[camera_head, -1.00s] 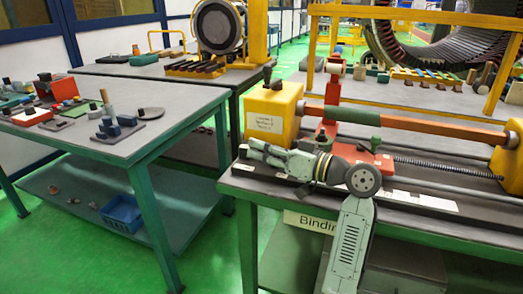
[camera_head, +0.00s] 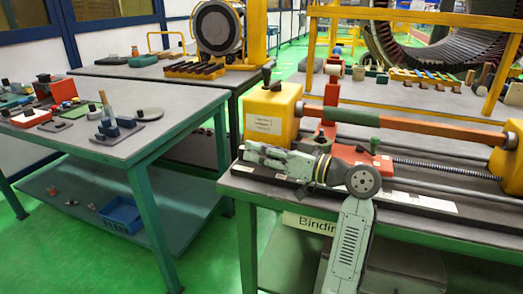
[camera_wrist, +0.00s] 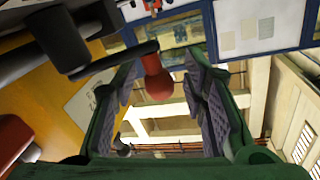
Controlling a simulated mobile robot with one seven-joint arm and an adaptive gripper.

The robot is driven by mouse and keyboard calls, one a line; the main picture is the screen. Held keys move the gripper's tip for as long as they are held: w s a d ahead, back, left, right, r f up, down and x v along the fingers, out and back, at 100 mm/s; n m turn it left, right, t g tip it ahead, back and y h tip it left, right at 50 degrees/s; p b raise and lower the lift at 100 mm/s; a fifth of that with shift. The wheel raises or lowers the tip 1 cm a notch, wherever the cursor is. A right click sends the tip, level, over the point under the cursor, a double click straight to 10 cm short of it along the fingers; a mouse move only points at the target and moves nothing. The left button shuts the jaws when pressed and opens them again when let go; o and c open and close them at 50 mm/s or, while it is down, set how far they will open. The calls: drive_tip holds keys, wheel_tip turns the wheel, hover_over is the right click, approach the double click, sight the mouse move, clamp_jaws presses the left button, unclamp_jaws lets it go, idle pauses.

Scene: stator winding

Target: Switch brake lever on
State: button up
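A lever with a black hub, a black rod and a red knob (camera_wrist: 157,78) shows in the wrist view, beside the yellow housing (camera_wrist: 30,85). In the head view the yellow housing (camera_head: 270,112) stands at the left end of the winding machine, with a dark handle (camera_head: 267,76) on top. I cannot make out the red knob there. My gripper (camera_head: 252,153) is open and empty, low in front of the housing, pointing left.
A brown and green bar (camera_head: 415,128) runs from the housing to a second yellow block (camera_head: 507,150). A red support (camera_head: 331,105) stands behind my wrist. The left table (camera_head: 165,135) holds small parts. Green floor is open between the tables.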

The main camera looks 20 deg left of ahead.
drive_tip(key=v, duration=1.2)
